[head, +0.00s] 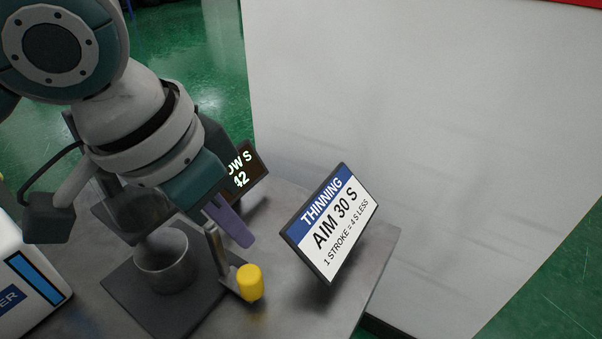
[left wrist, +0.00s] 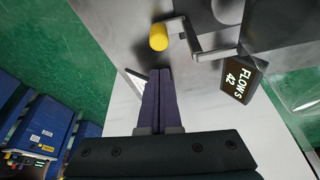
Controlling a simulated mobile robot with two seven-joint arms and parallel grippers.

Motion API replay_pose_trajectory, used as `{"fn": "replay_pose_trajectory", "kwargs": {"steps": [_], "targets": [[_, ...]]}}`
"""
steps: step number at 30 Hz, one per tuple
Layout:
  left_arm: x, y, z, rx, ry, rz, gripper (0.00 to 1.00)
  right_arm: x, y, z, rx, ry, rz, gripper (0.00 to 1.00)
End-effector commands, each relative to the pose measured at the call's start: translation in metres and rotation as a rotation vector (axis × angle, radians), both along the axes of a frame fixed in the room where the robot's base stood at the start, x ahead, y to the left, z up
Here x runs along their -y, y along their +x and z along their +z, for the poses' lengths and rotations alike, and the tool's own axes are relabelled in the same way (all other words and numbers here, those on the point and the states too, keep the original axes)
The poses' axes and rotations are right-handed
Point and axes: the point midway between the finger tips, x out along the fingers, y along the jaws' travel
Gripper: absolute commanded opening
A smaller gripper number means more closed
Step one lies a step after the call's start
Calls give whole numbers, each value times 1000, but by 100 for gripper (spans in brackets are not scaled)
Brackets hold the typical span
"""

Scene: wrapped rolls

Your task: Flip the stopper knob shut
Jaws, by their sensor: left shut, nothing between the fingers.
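The stopper knob is a yellow cylinder (head: 250,282) on a bent metal lever (head: 221,255), beside the dark plate with the metal cup (head: 165,262). In the left wrist view the yellow knob (left wrist: 158,37) is at the top, with its lever (left wrist: 196,45) running right. My left gripper (head: 246,241) is shut and empty, its purple fingers just above and behind the knob, apart from it as far as I can tell. In the left wrist view the shut fingers (left wrist: 158,78) point up toward the knob. My right gripper is not in view.
A tilted sign (head: 333,222) reading "THINNING AIM 30 S" stands right of the knob. A small dark display (head: 243,172) reading 42 is behind my gripper. A white device (head: 28,275) is at the left. Bare table (head: 375,250) lies at the right edge.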

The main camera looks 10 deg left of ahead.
Motion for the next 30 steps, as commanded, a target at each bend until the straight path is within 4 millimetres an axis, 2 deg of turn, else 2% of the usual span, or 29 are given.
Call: {"fn": "replay_pose_trajectory", "kwargs": {"steps": [6, 12, 18, 27, 30], "targets": [[7, 11, -42, -3, 0, 1, 0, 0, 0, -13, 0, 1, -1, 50], [12, 20, -70, -1, 1, 0, 0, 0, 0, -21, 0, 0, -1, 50], [14, 24, -80, 2, 1, -2, 0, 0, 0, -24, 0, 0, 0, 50], [14, 24, -80, 1, 1, -2, 0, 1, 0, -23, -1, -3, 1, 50], [13, 20, -78, -3, 1, -1, 0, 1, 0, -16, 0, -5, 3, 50]]}}
